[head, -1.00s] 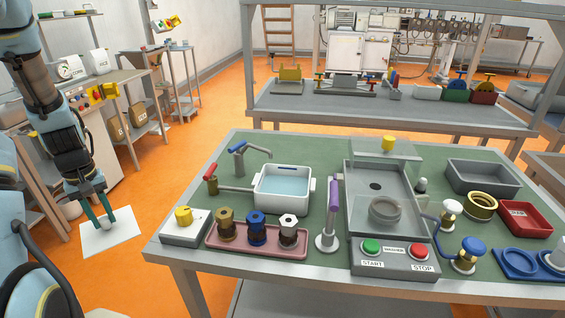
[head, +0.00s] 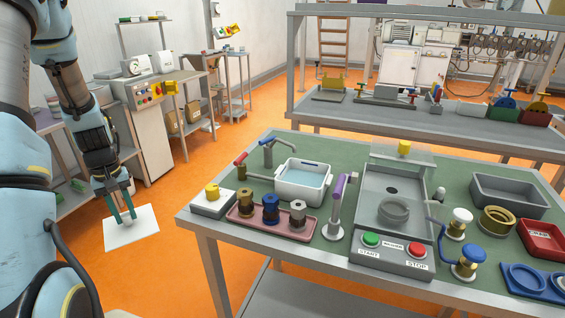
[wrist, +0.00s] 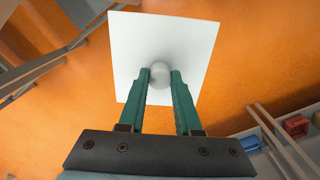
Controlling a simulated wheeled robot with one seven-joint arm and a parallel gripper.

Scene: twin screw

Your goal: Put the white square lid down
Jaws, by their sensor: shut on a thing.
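The white square lid (head: 140,232) is a thin flat plate with a round knob in its middle. My gripper (head: 125,220) is shut on the knob and holds the lid in the air, left of the green-topped table, over the orange floor. In the wrist view the lid (wrist: 190,45) spreads out beyond the fingers. The teal fingertips of my gripper (wrist: 160,78) press on the knob from both sides.
The green-topped table (head: 262,148) carries a white water basin (head: 303,195), a pink tray (head: 255,226) with several fittings, and a washer station with start and stop buttons (head: 371,240). A white control cabinet (head: 147,130) stands behind my arm. Open floor lies below the lid.

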